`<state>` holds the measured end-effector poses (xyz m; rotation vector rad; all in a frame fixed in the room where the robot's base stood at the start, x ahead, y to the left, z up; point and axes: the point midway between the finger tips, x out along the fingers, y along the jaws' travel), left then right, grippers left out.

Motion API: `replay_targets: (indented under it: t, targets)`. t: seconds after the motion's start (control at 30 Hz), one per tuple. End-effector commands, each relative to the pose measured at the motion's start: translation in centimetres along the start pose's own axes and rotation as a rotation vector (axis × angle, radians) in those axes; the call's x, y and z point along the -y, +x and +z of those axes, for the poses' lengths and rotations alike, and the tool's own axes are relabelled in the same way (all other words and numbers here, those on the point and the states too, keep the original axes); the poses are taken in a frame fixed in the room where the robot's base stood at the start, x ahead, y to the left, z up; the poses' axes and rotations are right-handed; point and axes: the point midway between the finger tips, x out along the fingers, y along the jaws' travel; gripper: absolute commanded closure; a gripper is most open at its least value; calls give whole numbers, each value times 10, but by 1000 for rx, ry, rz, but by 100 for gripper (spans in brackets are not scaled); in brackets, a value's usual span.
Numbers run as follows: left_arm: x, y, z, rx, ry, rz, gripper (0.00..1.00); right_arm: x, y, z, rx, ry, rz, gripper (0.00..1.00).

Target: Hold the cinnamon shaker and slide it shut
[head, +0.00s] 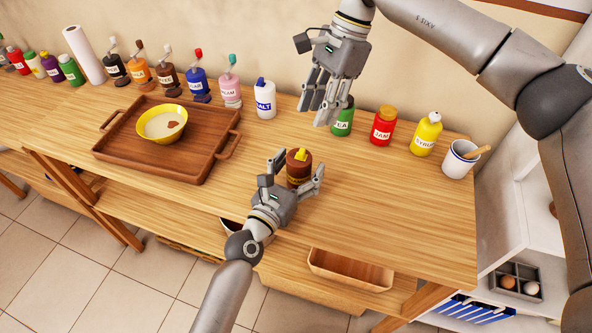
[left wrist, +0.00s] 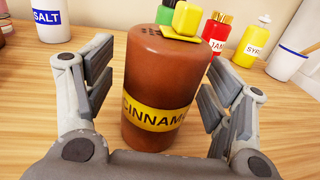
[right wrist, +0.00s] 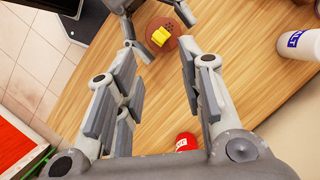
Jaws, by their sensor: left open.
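The cinnamon shaker (head: 299,172) is a brown cylinder with a yellow label, standing upright on the table. In the left wrist view the shaker (left wrist: 163,75) has a yellow sliding lid piece (left wrist: 187,18) to one side of its top, with small holes showing beside it. My left gripper (head: 297,168) is open, with its fingers on either side of the shaker; gaps show in the left wrist view. My right gripper (head: 322,108) is open and empty, above the table behind the shaker. In the right wrist view the shaker's top (right wrist: 168,38) shows beyond the fingers.
A wooden tray (head: 190,172) with a yellow bowl (head: 161,122) stands at left. Behind are a salt bottle (head: 264,100), green tea jar (head: 342,122), red jam jar (head: 382,130), syrup bottle (head: 426,135) and white mug (head: 458,160). The table right of the shaker is clear.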

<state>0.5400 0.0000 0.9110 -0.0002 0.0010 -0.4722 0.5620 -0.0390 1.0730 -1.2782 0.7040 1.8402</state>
Motion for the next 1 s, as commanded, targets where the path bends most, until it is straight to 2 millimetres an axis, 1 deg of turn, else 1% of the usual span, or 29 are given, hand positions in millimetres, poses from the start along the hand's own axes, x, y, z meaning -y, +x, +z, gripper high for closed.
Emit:
replay_targets:
  t: [0.1, 0.13, 0.5, 0.53, 0.67, 0.8, 0.87, 1.0]
  targets:
    - [0, 0, 0, 0, 0, 0, 24, 0, 0, 0, 0, 0, 0, 64]
    - [0, 0, 0, 0, 0, 0, 26, 0, 0, 0, 0, 0, 0, 64]
    - [0, 0, 0, 0, 0, 0, 74, 0, 0, 0, 0, 0, 0, 64]
    - [0, 0, 0, 0, 1, 0, 77, 0, 0, 0, 0, 0, 0, 64]
    - [0, 0, 0, 0, 0, 0, 77, -2, 1, 0, 1, 10, -1, 81]
    - [0, 0, 0, 0, 1, 0, 77, -10, 4, -2, 6, 74, -13, 99]
    - [0, 0, 0, 0, 1, 0, 77, -17, 6, -4, 9, 125, -24, 100]
    - [0, 0, 0, -1, 1, 0, 77, -35, 8, -9, 13, 281, -72, 100]
